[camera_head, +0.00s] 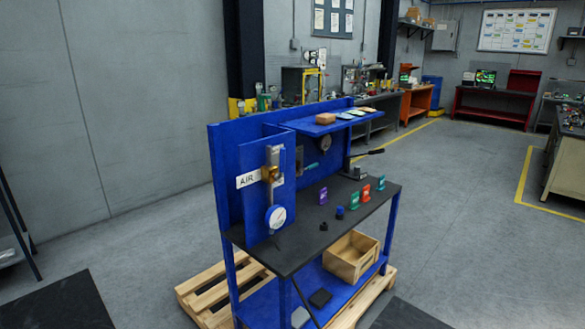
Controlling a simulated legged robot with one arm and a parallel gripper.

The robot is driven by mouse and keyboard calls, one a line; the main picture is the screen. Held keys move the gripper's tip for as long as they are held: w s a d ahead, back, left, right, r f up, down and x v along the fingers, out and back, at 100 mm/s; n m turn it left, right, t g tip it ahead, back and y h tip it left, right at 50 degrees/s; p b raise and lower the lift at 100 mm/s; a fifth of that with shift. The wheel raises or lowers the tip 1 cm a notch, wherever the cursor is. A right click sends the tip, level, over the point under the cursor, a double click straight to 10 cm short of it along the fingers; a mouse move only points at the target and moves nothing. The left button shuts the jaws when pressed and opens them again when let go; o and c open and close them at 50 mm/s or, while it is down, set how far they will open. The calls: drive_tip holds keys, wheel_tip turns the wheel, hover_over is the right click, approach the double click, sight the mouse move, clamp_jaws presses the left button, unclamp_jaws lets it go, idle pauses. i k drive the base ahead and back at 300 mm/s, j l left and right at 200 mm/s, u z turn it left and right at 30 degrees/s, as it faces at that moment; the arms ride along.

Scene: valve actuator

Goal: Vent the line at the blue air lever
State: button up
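A white sign reading AIR (248,178) is fixed to the blue panel at the left end of a blue workbench. Just right of it, a brass valve body (270,174) sits on a grey upright pipe. A round white gauge (276,217) is below it. I cannot make out a blue lever against the blue panel, nor its position. A second fitting with a teal handle (311,166) is on the back panel further right. My gripper is not in view.
The black bench top (300,243) holds several small coloured items and a black-handled device (355,170) at its far right. A wooden box (351,256) is on the lower shelf. A pallet (205,292) lies under the bench. The floor to the right is open.

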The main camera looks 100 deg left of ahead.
sight(277, 177)
drive_tip(key=u, duration=3.4)
